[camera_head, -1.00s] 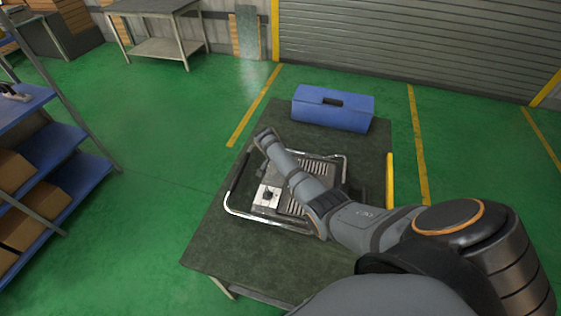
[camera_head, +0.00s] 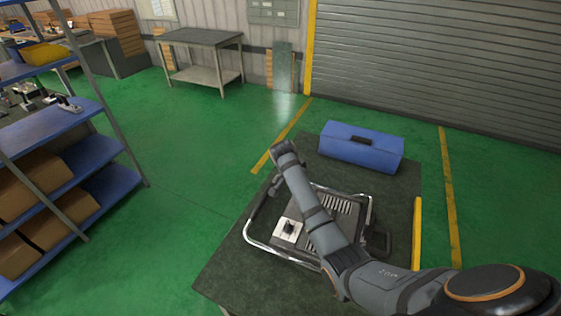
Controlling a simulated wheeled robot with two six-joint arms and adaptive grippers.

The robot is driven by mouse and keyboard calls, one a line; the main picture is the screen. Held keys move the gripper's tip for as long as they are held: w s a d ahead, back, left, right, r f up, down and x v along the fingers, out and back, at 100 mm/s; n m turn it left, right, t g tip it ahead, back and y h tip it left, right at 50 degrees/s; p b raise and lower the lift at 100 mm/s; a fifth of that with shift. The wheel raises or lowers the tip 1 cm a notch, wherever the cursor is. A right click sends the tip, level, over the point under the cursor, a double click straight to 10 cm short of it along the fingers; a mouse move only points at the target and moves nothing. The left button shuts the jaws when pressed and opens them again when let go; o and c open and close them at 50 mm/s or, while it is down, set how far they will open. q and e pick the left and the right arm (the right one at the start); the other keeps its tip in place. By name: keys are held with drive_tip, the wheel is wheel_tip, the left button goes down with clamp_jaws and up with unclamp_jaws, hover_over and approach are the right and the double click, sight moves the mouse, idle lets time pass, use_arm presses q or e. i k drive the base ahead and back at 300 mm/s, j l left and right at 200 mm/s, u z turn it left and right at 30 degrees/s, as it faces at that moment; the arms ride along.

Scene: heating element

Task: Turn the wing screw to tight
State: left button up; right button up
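The heating element is a dark metal unit with a ribbed top inside a shiny tubular frame (camera_head: 262,249), lying on a dark green table. On its left part is a pale square plate with a small dark knob (camera_head: 288,227), which looks like the wing screw; its wings and angle are too small to read. My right arm reaches in from the lower right over the unit and covers part of it. A small grey part, likely my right gripper (camera_head: 276,185), shows below the arm's far end, beyond the knob and apart from it. Its fingers cannot be made out. My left gripper is out of view.
A blue toolbox (camera_head: 361,147) stands on the table's far part. A blue shelf (camera_head: 115,187) with cardboard boxes is at the left. A grey workbench (camera_head: 201,57) stands by the back wall. Green floor lies open between shelf and table.

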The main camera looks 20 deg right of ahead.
sight(363, 233)
drive_tip(key=k, duration=1)
